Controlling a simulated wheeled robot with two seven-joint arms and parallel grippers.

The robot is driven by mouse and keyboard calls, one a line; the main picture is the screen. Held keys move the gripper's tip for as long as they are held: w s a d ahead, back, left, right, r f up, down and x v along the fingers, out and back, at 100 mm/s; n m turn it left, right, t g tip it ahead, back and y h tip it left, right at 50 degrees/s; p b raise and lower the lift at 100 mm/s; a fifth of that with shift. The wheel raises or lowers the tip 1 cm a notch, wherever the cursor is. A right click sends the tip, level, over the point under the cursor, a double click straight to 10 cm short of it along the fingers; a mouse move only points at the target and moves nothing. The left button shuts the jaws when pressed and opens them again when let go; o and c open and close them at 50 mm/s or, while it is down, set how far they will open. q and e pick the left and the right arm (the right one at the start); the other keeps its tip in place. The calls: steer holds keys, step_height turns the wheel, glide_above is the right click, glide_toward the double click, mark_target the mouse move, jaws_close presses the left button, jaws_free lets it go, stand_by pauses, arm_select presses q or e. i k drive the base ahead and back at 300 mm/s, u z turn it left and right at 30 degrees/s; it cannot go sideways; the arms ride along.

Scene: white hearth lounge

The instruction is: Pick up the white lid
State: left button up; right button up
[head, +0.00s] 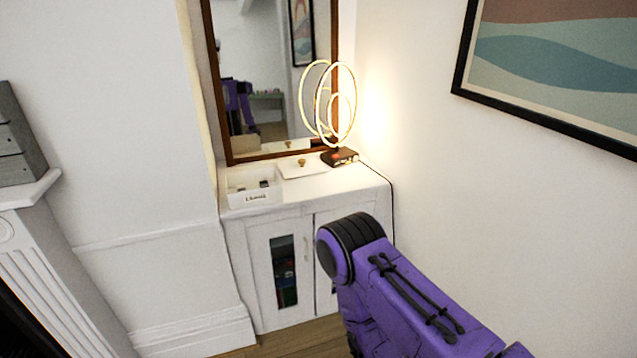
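The white lid (304,170) lies flat on top of the white cabinet (340,195), with a small brass-coloured knob (302,162) on it. It sits to the right of an open white box (253,197) that has a dark label on its front and a few small dark items inside. The lamp base is close to the lid's right side. Neither gripper is in view. A purple link of my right arm rises at the lower right, in front of the cabinet's right door.
A lit ring lamp (330,110) stands behind and right of the lid, its cord running down the cabinet's right side. A wood-framed mirror (270,80) rises behind. A white mantel (28,190) is at left. A framed picture (560,65) hangs on the right wall.

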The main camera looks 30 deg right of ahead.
mark_target(300, 169)
steer(key=u, duration=0.4)
steer(key=k, duration=0.2)
steer(key=z, duration=1.3)
steer(key=i, duration=1.5)
steer(key=u, duration=0.85)
